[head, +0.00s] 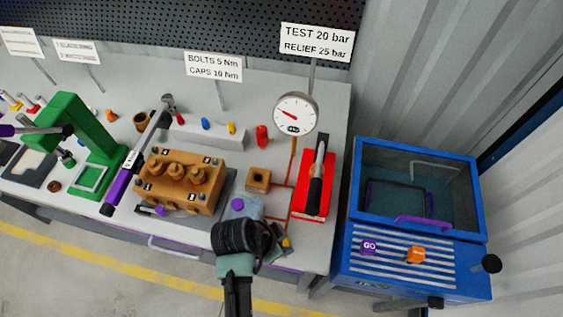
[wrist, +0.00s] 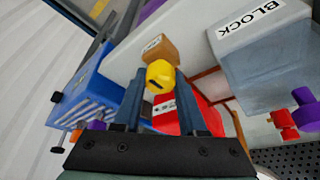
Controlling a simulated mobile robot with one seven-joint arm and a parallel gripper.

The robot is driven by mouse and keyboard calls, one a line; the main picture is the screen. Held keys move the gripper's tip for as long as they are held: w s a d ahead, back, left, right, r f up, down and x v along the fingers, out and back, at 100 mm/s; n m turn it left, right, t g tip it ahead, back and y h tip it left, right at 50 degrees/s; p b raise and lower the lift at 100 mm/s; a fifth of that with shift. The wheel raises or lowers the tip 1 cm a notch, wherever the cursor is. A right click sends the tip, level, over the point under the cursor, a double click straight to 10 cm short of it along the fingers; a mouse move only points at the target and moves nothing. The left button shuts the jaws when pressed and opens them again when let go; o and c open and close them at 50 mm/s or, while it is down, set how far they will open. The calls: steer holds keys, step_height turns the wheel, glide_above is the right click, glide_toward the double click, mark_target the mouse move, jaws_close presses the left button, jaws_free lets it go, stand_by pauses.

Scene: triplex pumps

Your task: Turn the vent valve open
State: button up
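The vent valve appears to be the yellow knob (wrist: 160,74) with a dark slot, on a small brown block (wrist: 160,48) whose label is too small to read. In the head view a bit of yellow (head: 286,242) shows beside my gripper (head: 274,243), which hides most of the area around it. In the wrist view the two fingers of my gripper (wrist: 164,82) stand apart on either side of the knob. Gaps show between knob and fingers, so it looks open; contact cannot be seen.
A grey block (wrist: 265,55) marked BLOCK, with a purple knob (head: 238,205), stands beside the valve. The red hand pump (head: 313,195), pressure gauge (head: 295,114) and copper pipe (head: 291,165) are close by. A blue cabinet (head: 410,265) stands right of the bench.

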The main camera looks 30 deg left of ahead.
jaws_close()
steer(key=shift+n, duration=0.3)
steer(key=n+y+p, duration=0.1)
steer(key=n+p, duration=0.1)
steer(key=shift+d+r+n, duration=0.1)
steer(key=shift+r+n, duration=0.05)
steer(key=shift+n, duration=0.15)
steer(key=n+y+p, duration=0.1)
steer(key=n, duration=0.1)
steer(key=n+y+p, duration=0.1)
steer(key=n+p, duration=0.1)
steer(key=shift+n+t, duration=0.3)
steer(key=shift+t, duration=0.1)
steer(key=n+y, duration=0.1)
steer(key=n, duration=0.1)
steer(key=n+g+y+p, duration=0.1)
steer(key=n, duration=0.2)
steer(key=shift+w, duration=0.1)
steer(key=n+g+y, duration=0.1)
steer(key=n, duration=0.4)
